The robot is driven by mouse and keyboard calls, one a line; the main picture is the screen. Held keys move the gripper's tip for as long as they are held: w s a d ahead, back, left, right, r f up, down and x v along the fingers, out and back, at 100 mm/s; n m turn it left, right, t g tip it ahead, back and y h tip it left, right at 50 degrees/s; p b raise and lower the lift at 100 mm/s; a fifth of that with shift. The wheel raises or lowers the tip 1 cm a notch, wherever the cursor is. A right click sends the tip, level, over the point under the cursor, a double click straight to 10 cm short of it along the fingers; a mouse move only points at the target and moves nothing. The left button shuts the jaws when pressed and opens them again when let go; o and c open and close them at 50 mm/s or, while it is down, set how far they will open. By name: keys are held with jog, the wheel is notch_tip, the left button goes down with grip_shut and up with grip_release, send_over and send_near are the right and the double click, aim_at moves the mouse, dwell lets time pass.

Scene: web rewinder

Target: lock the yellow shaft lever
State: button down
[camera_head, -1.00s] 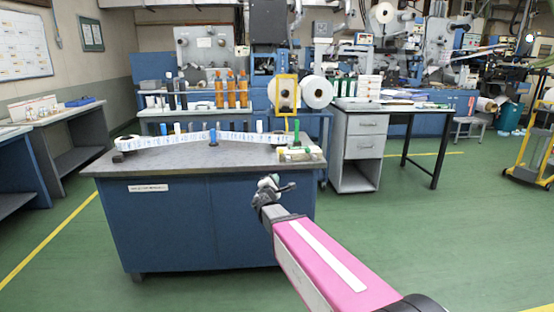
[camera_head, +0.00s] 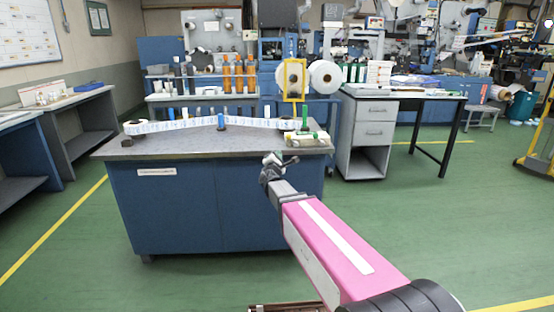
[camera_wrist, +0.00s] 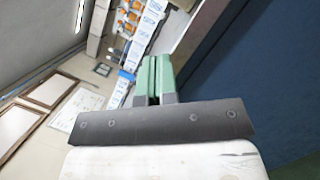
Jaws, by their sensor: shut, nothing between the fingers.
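I cannot make out a yellow shaft lever for certain. A yellow upright frame (camera_head: 293,81) stands behind the grey-topped bench (camera_head: 175,149), in front of the white rolls. On the bench, a printed web (camera_head: 180,125) runs between a roll at the left end and a roll at the right end. A green upright piece (camera_head: 305,117) stands by the right roll. My gripper (camera_head: 272,160) is in front of the bench's right part, seemingly near its front edge. In the wrist view its green fingers (camera_wrist: 155,76) are together with nothing between them.
Orange bottles (camera_head: 239,74) stand on a shelf behind the bench. A desk with grey drawers (camera_head: 366,128) stands to the right, and a side table (camera_head: 77,102) to the left. Green floor is open at the front right. A yellow cart (camera_head: 545,150) stands at the far right edge.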

aim_at(288, 137)
jog(key=w+d+r, duration=0.3)
jog(key=w+d, duration=0.1)
jog(key=w, duration=0.3)
jog(key=shift+d+r+m, duration=0.25)
jog(key=shift+r+m, duration=0.25)
jog(key=shift+m, duration=0.4)
dwell(0.3)
jog(key=shift+d+r+m+g, duration=0.35)
jog(key=shift+r+m+g, duration=0.25)
jog(key=shift+m, duration=0.6)
jog(key=d+r+m+g+y, duration=0.1)
jog(key=d+m+g, duration=0.1)
jog(key=d+m, duration=0.4)
jog(key=m, duration=0.4)
jog(key=shift+r+g, duration=0.3)
jog(key=shift+g, duration=0.1)
jog(key=shift+d, duration=0.25)
